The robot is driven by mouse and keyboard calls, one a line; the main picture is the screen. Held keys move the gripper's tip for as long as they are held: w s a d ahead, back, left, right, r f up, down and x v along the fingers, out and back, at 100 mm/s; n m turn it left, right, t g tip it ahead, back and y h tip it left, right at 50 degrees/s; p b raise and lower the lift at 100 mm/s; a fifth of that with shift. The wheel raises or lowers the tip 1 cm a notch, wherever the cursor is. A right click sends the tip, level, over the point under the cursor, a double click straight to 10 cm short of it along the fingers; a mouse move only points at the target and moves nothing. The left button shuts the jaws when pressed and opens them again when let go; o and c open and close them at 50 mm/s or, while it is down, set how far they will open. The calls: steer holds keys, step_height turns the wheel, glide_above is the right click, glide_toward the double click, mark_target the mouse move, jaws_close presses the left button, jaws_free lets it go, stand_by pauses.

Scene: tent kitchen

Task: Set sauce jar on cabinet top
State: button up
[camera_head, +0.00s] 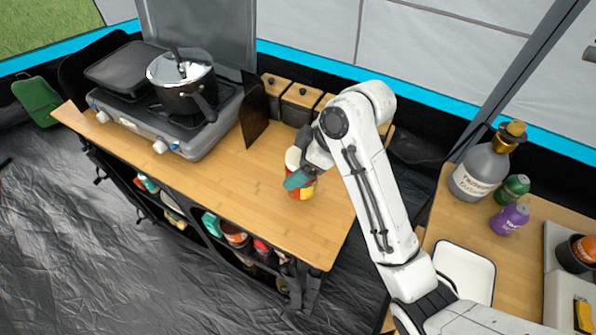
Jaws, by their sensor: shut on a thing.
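The sauce jar (307,191), red and yellow with a pale lid, is at the right part of the wooden cabinet top (231,193). My gripper (298,177) is shut on the jar, with one teal fingertip showing across its front. My gripper and wrist hide part of the jar. The jar looks upright and low over the wood. I cannot tell whether its base touches the surface.
A camp stove (188,135) with a lidded pot (182,80) stands on the cabinet's left part. Wooden-lidded canisters (300,95) line the back behind my gripper. A second table at right holds a large bottle (481,170) and a white tray (466,268). The front middle cabinet top is clear.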

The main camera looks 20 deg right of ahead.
steer(key=shift+w+d+f, duration=0.15)
steer(key=shift+w+f, duration=0.05)
steer(key=shift+f, duration=0.05)
steer(key=shift+f+p, duration=0.4)
steer(key=shift+f, duration=1.15)
steer(key=shift+f, duration=0.15)
steer(key=o, duration=1.4)
steer(key=shift+o, duration=0.2)
